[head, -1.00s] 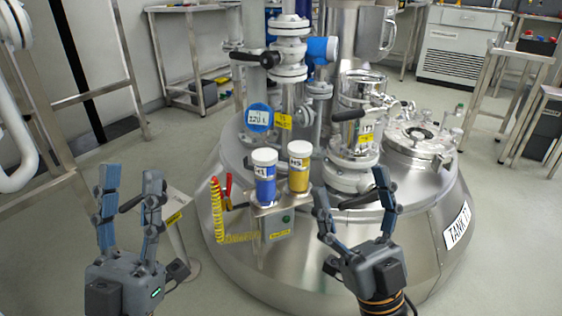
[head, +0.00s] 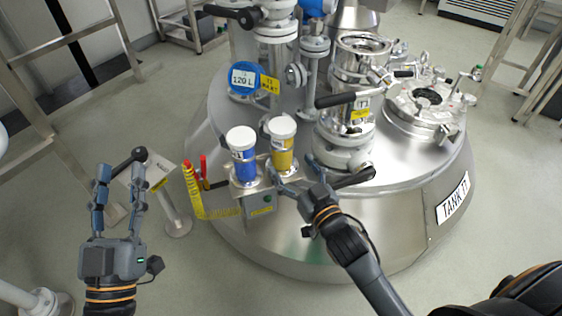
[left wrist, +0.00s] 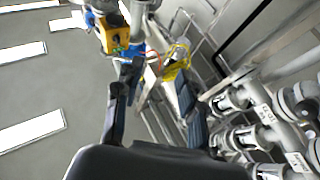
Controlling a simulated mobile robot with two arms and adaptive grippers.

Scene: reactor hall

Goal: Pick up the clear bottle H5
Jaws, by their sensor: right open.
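A bottle with yellow contents and a white cap (head: 282,145), whose label seems to read H5 in the earlier head view, stands upright on a small bracket at the front of the tank. A similar bottle with blue contents (head: 243,160) stands just left of it. My right gripper (head: 293,172) is open, its fingers just in front of and below the yellow bottle; I cannot tell whether they touch it. My left gripper (head: 120,172) is open and empty, well left of the bottles. Its spread fingers also show in the left wrist view (left wrist: 155,85).
The steel tank (head: 400,215) fills the middle, with pipes and a black-handled valve (head: 345,99) behind the bottles. A yellow coiled hose (head: 197,195) hangs left of the bracket (head: 262,207). A post with a tilted panel (head: 155,185) stands near my left gripper.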

